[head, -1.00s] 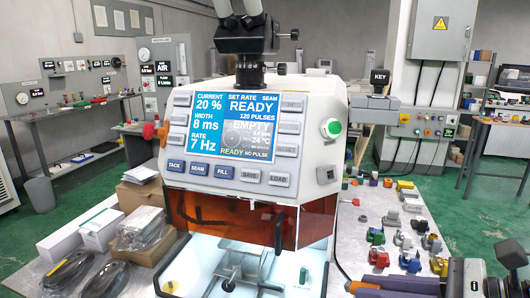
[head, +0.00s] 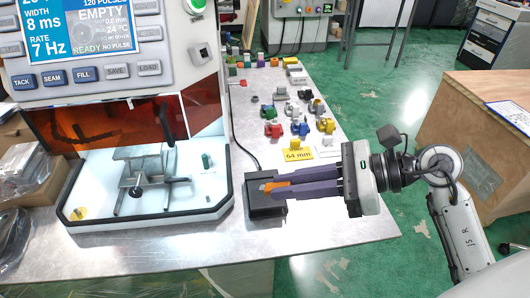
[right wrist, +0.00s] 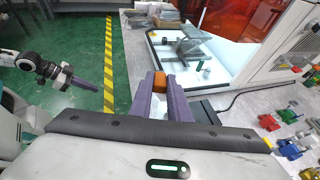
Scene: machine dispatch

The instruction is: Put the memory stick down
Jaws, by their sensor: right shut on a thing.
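The memory stick is the small orange piece (head: 270,186) between the purple fingertips of my right gripper (head: 285,186). In the head view it is over or beside a black box (head: 262,208) with a cable; I cannot tell whether it touches the box. In the right wrist view the orange stick (right wrist: 160,82) shows between the fingertips, and part of the black box (right wrist: 208,112) shows beyond them to the right. My left gripper (right wrist: 68,78) appears at the left of the right wrist view, away from the stick, too small to read its jaws.
The welding machine (head: 120,75) with its lit white chamber stands left of the black box. Several coloured parts and a yellow "64 mm" tag (head: 298,154) sit behind the gripper on the grey table (head: 330,238). The table's front right is clear.

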